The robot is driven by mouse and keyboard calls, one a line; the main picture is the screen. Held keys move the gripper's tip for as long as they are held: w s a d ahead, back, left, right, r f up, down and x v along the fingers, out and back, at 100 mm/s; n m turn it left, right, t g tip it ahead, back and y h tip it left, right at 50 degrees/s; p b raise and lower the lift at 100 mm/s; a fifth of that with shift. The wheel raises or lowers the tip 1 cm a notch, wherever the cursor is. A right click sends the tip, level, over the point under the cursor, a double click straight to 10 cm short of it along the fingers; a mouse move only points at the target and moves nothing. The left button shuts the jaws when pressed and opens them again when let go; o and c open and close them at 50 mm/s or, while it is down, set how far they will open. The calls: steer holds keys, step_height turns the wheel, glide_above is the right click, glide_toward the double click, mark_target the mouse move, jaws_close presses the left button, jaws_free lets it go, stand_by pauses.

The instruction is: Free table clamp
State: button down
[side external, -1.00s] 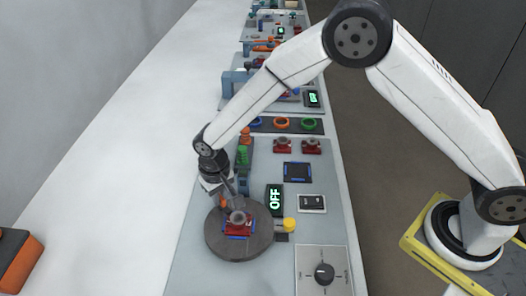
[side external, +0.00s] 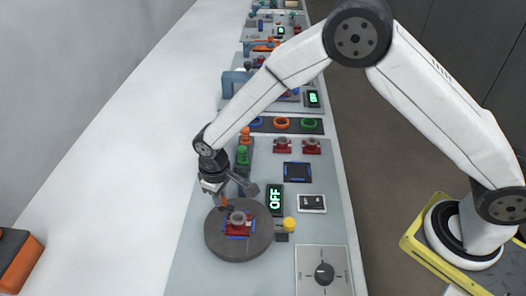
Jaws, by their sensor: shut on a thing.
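The round dark turntable (side external: 238,250) carries a red fixture with blue edges (side external: 238,231) and a grey ring-shaped top (side external: 238,217). The table clamp (side external: 250,189) is at the turntable's back edge. Its dark arm with a block-like end now points up and to the right, clear of the red fixture. A small orange part (side external: 223,201) shows below my gripper. My gripper (side external: 218,191) is at the clamp, shut on it. The fingers and the exact grip point are small and partly hidden.
An OFF display (side external: 275,198), a switch box (side external: 312,204), a yellow button (side external: 290,224) and a dial panel (side external: 323,272) stand to the right. Behind are green and orange pieces (side external: 243,153), red fixtures (side external: 283,145) and coloured rings (side external: 281,123).

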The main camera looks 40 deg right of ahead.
steer(key=n, duration=1.3)
stand_by(0.4)
steer(key=c, duration=0.6)
jaws_free()
steer(key=shift+c, duration=0.2)
steer(key=shift+r, duration=0.1)
steer(key=shift+r, duration=3.85)
